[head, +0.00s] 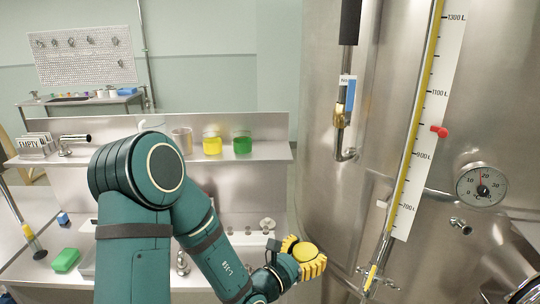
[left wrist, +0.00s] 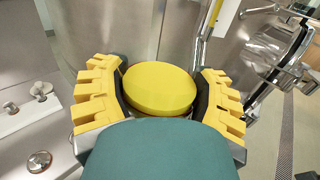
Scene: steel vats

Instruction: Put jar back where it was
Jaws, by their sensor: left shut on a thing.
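A jar with a round yellow lid (head: 306,252) is held by my left gripper (head: 302,262), low in front of the big steel vat in the head view. In the left wrist view the yellow lid (left wrist: 158,88) sits between the two yellow-padded fingers of my left gripper (left wrist: 160,100). The fingers are closed around the jar's sides; its body is mostly hidden. My right gripper is not in view.
A steel shelf (head: 270,152) holds a pale jar (head: 182,140), a yellow one (head: 212,144) and a green one (head: 242,144). A tall steel vat (head: 330,110) with a gauge (head: 481,185) stands right. A green sponge (head: 65,260) lies left on the counter.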

